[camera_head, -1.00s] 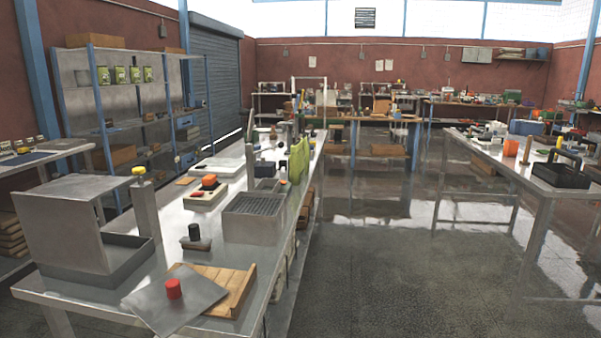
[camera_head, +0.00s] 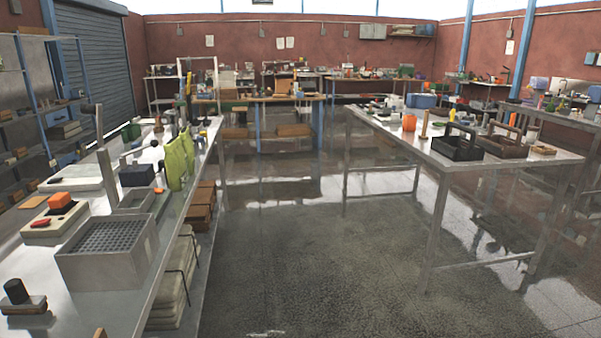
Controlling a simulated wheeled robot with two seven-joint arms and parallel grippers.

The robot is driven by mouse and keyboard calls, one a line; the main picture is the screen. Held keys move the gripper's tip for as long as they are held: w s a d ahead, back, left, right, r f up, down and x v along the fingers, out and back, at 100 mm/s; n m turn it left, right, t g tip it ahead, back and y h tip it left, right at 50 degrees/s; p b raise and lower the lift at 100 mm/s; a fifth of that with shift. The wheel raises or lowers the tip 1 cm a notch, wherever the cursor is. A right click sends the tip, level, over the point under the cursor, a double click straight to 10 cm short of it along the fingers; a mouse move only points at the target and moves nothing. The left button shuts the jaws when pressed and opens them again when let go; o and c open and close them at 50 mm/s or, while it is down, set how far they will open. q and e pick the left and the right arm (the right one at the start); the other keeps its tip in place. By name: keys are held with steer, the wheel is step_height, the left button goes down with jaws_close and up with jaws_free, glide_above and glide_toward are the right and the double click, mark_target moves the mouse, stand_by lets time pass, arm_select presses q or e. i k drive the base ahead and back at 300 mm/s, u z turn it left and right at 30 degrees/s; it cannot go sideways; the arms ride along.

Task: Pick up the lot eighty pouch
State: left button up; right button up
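No pouch with a readable lot number shows in the head view. Two yellow-green, upright, floppy-looking items (camera_head: 180,158) stand near the right edge of the left steel table (camera_head: 92,290); I cannot tell whether they are pouches or carry a label. Neither of my grippers is in view.
The left table also holds a grey box with a grid top (camera_head: 110,255), an orange-topped device (camera_head: 55,215) and a dark block (camera_head: 136,176). Open floor (camera_head: 310,260) lies between the tables.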

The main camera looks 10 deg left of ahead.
mark_target(175, 167)
steer(key=z, duration=0.1)
steer(key=i, duration=2.5)
steer(key=u, duration=0.7)
